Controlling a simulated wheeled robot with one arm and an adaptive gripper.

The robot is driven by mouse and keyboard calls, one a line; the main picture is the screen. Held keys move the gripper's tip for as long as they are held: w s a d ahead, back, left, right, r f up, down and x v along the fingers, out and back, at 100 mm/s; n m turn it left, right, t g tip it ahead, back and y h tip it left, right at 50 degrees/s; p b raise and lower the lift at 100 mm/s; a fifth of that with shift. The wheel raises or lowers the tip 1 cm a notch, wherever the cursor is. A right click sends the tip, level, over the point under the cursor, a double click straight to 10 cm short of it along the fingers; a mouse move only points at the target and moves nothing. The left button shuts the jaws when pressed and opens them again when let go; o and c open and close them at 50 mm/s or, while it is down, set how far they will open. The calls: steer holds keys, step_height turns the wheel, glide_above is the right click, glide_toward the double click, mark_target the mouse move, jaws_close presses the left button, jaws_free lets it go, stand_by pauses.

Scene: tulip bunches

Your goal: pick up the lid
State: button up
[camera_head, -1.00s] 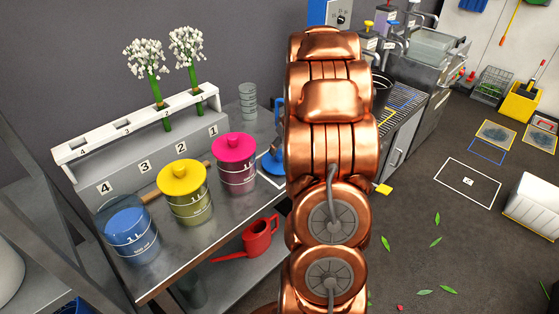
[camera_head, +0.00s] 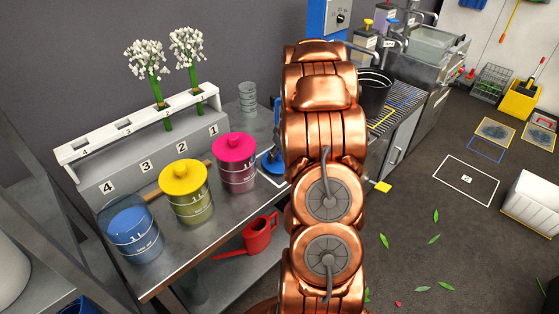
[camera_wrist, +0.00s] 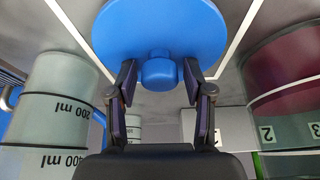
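The blue lid (camera_wrist: 160,28) is a flat disc with a round knob (camera_wrist: 158,70), seen in the wrist view. It lies within white lines on the metal counter. In the head view, part of the lid (camera_head: 271,163) shows left of my copper arm, which hides the rest. My gripper (camera_wrist: 159,78) is open in the wrist view, with one finger on each side of the knob and small gaps between. My gripper is hidden behind my arm in the head view. A jar of blue liquid (camera_head: 133,232) stands at the counter's left end, without a blue lid.
A yellow-lidded jar (camera_head: 186,195) and a pink-lidded jar (camera_head: 235,165) stand left of the lid; a clear measuring cup (camera_wrist: 48,110) is close to my gripper. A numbered rack (camera_head: 140,150) with white flowers stands behind. A red watering can (camera_head: 258,237) sits below.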

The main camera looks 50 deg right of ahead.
jaws_close()
stand_by(0.3)
